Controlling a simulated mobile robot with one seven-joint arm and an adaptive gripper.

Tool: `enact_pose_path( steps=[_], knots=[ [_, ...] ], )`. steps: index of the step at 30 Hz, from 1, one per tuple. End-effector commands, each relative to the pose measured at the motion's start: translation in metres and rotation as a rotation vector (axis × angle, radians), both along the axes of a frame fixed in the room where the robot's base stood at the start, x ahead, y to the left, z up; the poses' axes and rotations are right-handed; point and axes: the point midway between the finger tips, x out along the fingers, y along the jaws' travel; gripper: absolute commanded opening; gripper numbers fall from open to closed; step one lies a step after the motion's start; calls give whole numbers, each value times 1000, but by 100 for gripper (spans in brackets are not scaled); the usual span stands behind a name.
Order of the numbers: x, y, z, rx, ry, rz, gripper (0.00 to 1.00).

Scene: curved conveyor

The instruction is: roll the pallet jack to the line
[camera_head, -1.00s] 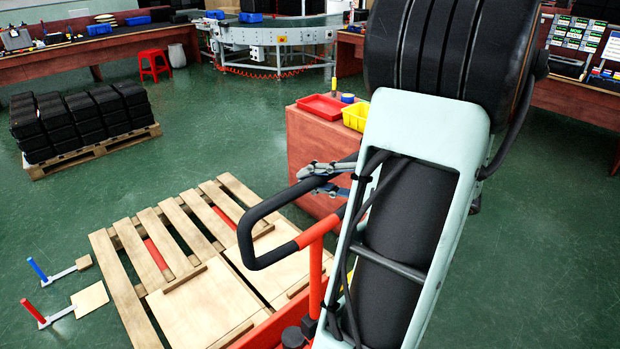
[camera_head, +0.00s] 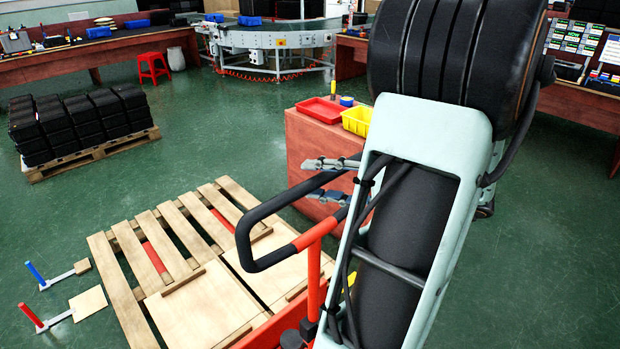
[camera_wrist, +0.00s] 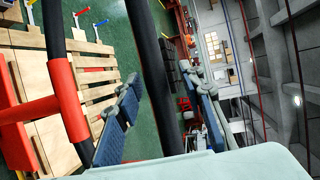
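The pallet jack is red with a black looped handle (camera_head: 243,235), seen in front of me in the head view. Its handle also crosses the wrist view (camera_wrist: 148,60). The jack's forks show red between the slats of a wooden pallet (camera_head: 122,268). My gripper (camera_head: 312,180) is at the handle's upper bar, its fingers spread apart. In the wrist view the bar runs between the two fingers (camera_wrist: 160,80), with gaps on both sides. The line, a curved grey conveyor (camera_head: 270,40), stands at the back. My arm hides part of the jack.
A red-brown cabinet (camera_head: 305,150) with a red tray (camera_head: 322,110) and a yellow bin (camera_head: 357,120) stands just beyond the handle. A pallet of black crates (camera_head: 75,122) is at left. A red stool (camera_head: 153,66) stands near the back bench. Green floor between is clear.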

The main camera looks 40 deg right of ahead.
Motion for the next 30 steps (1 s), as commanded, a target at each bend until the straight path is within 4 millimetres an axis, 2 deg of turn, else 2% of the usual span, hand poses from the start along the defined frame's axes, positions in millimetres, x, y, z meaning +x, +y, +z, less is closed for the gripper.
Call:
enact_pose_path(
  steps=[9,15,30],
  knots=[
    [-61,-29,12,0,0,-4,36],
    [-83,-39,17,0,-1,-2,36],
    [-88,-41,18,1,-3,2,36]
  ],
)
